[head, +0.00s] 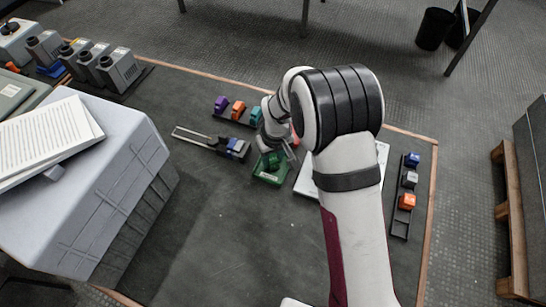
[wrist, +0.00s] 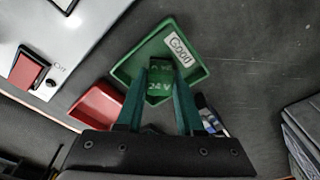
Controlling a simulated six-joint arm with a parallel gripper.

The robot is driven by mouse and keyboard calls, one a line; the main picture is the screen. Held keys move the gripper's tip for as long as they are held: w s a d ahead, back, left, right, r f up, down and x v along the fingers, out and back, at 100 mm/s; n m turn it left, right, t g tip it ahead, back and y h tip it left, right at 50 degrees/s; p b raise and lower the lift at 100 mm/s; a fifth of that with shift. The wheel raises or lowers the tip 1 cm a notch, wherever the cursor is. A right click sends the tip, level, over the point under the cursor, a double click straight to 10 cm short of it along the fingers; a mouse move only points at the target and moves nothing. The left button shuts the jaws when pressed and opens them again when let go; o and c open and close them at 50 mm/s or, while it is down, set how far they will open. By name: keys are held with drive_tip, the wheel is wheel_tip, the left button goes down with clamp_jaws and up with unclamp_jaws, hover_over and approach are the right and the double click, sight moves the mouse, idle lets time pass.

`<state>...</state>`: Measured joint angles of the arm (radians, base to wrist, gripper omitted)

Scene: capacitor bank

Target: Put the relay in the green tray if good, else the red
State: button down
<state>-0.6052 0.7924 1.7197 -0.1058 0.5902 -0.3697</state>
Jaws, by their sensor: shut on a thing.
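My gripper (wrist: 159,82) is shut on a green relay (wrist: 159,93) marked "24V". In the wrist view the relay sits between the two green fingers, over the green tray (wrist: 197,72), which bears a "Good" label. I cannot tell whether the relay touches the tray floor. In the head view my gripper (head: 274,153) is over the green tray (head: 268,179), partly hidden by my arm. The red tray (wrist: 94,104) lies beside the green one in the wrist view, partly covered by my gripper.
A white panel (wrist: 75,38) with a red switch (wrist: 27,72) lies beside the trays. Racks of coloured relays stand behind (head: 238,109) and at the right (head: 407,180). A metal-railed fixture (head: 208,140) is left of the green tray. A large grey box (head: 95,180) stands at left. The front mat is clear.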

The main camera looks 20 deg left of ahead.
sight(275, 163)
drive_tip(key=shift+f, duration=0.15)
drive_tip(key=c, duration=0.5)
unclamp_jaws()
drive_tip(key=shift+c, duration=0.2)
wheel_tip(275, 163, up, 11)
drive_tip(key=d, duration=0.1)
drive_tip(key=s+d+r+m, duration=0.45)
drive_tip(key=d+r, duration=0.25)
drive_tip(key=d, duration=0.3)
drive_tip(key=s+d+r+m, duration=0.1)
drive_tip(key=s+d+m, duration=0.4)
drive_tip(key=s, duration=0.4)
drive_tip(key=s+d+r+m+g, duration=0.1)
drive_tip(key=s+d+m, duration=0.4)
drive_tip(key=s, duration=0.5)
drive_tip(key=shift+s+d+r+y, duration=0.25)
drive_tip(key=shift+d+y, duration=0.15)
drive_tip(key=shift+d, duration=0.45)
